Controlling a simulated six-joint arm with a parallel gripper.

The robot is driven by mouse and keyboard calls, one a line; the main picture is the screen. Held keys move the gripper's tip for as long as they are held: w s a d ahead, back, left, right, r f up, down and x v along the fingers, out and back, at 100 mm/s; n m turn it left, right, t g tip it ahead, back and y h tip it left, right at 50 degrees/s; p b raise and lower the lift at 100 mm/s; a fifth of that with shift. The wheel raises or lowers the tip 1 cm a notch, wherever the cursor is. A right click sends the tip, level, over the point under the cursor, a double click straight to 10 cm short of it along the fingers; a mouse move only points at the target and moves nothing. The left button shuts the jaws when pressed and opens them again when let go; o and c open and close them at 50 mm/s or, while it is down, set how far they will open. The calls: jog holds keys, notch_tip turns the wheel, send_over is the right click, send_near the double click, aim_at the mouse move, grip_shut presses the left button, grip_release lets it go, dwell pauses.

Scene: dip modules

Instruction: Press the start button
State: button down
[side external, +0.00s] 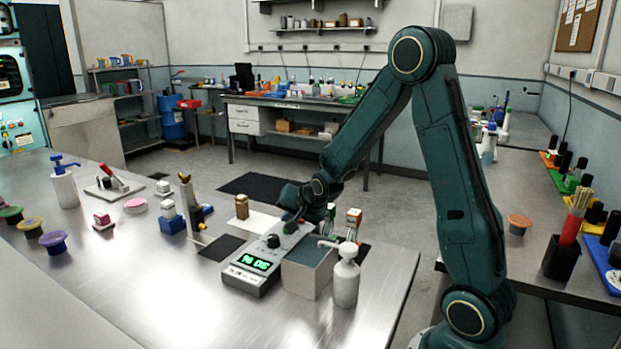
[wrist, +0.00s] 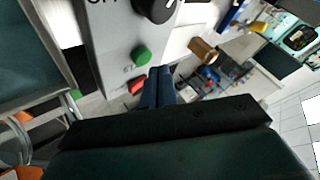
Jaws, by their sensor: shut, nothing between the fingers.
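A grey device (side external: 246,277) with a lit green display (side external: 254,262) stands on the steel bench in the side view. In the wrist view, its panel (wrist: 105,40) carries a black knob (wrist: 157,8), a green button (wrist: 141,55) and a red button (wrist: 137,84). Small lettering beside the buttons is too blurred to read fully. My gripper (side external: 287,225) is over the far end of the device. In the wrist view, my gripper (wrist: 159,70) has its fingers together and empty, with the tips beside the two buttons. I cannot tell whether they touch the panel.
An open grey box (side external: 308,275) and a white pump bottle (side external: 346,277) stand close to the device's right. A brown jar (side external: 242,206) stands behind it. A blue holder (side external: 172,224) is to the left. The bench's front left is clear.

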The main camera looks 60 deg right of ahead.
jog(key=shift+f, duration=0.9)
dwell(1.4)
jog(key=shift+r, duration=0.85)
jog(key=shift+r, duration=0.1)
jog(key=shift+r, duration=2.4)
